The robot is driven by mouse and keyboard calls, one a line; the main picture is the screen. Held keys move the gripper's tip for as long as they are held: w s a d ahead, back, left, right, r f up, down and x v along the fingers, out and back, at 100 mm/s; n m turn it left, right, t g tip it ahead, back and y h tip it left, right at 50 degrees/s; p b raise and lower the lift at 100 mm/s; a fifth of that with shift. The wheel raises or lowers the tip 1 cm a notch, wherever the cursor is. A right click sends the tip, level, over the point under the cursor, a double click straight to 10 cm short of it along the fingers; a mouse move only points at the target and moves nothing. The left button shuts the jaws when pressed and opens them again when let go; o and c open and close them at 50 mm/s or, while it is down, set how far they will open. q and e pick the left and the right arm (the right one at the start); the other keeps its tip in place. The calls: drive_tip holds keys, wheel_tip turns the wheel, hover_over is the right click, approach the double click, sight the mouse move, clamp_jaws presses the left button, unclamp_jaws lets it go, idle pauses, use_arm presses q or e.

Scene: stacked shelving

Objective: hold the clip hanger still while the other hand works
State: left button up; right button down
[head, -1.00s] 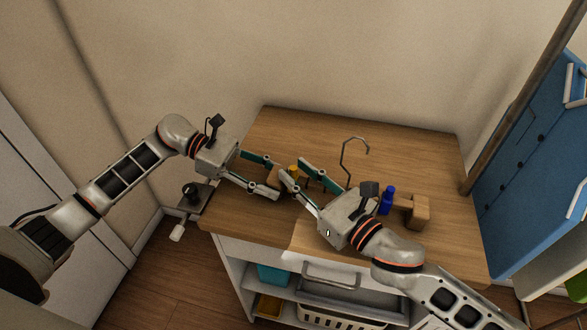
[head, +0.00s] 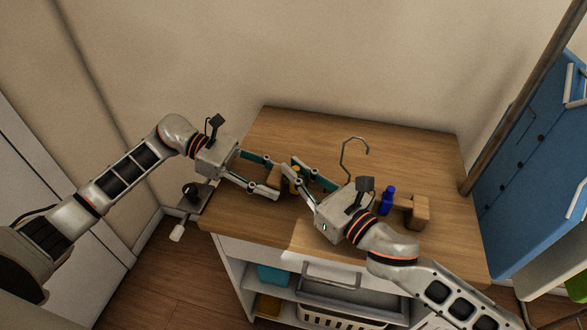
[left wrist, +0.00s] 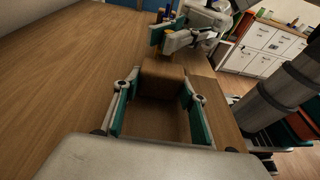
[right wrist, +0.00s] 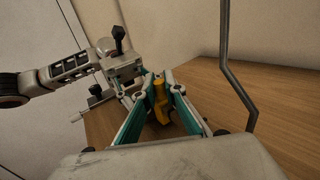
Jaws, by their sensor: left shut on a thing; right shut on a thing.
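The clip hanger lies along the wooden top, with its thin metal hook (head: 342,160) standing up. A wooden end block (head: 418,212) and a blue clip (head: 387,201) show at its right. My left gripper (head: 273,178) is shut on the hanger's left wooden end, which shows between its fingers in the left wrist view (left wrist: 163,78). My right gripper (head: 298,166) is shut on the yellow clip beside that end. The yellow clip (right wrist: 160,103) shows between the fingers in the right wrist view. My right gripper and wrist hide the hanger's middle.
The wooden top (head: 410,150) is clear behind the hanger. Below its front edge are a grey handled tray (head: 335,290), a white basket and a teal bin (head: 273,274). A blue cabinet (head: 530,150) and a slanted pole (head: 520,100) stand at the right.

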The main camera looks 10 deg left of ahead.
drive_tip(key=d, duration=0.2)
drive_tip(key=shift+d, duration=0.4)
drive_tip(key=c, duration=2.1)
unclamp_jaws()
drive_tip(key=shift+s, duration=0.1)
drive_tip(key=v, duration=1.2)
use_arm(q)
drive_tip(key=o, duration=0.8)
drive_tip(key=shift+c, duration=0.2)
drive_tip(key=shift+a, duration=0.15)
